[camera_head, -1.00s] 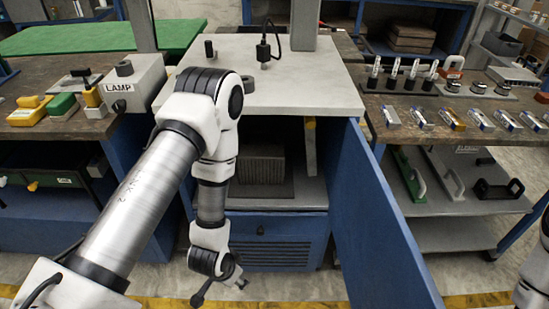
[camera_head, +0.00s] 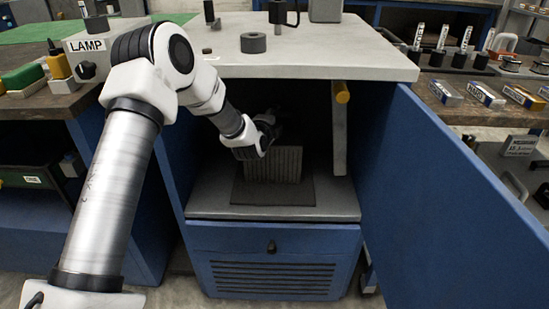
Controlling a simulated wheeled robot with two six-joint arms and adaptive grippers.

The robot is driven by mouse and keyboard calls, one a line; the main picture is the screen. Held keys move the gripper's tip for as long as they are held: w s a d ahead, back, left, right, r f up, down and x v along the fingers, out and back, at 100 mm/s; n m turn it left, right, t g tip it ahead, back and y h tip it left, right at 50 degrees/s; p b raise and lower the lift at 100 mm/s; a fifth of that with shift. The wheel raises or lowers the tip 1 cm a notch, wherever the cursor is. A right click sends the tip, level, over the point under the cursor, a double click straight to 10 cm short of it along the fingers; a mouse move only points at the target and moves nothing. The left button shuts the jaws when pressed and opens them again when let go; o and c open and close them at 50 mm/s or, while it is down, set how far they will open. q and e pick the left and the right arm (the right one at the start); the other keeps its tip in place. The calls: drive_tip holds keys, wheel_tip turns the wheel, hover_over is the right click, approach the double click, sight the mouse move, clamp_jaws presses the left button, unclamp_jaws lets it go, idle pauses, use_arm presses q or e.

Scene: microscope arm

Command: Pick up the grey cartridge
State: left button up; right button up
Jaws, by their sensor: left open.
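The grey cartridge (camera_head: 279,166) is a ribbed, upright block. It stands on a dark mat (camera_head: 222,191) inside the open blue cabinet under the light worktop. My left arm comes in from the left and reaches into the cabinet opening. My left gripper (camera_head: 273,126) is open at the upper left of the cartridge, its fingers dark and hard to make out against the shadowed interior. I cannot tell whether it touches the cartridge. My wrist hides part of the cartridge's upper left. My right gripper is out of view.
The blue cabinet door (camera_head: 455,200) stands open at the right. The worktop (camera_head: 350,50) overhangs the opening. The LAMP box (camera_head: 92,48) sits at the left.

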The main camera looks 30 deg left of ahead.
use_arm(q)
drive_tip(key=shift+w, duration=0.1)
clamp_jaws()
drive_tip(key=shift+r, duration=0.15)
drive_tip(key=shift+d, duration=0.1)
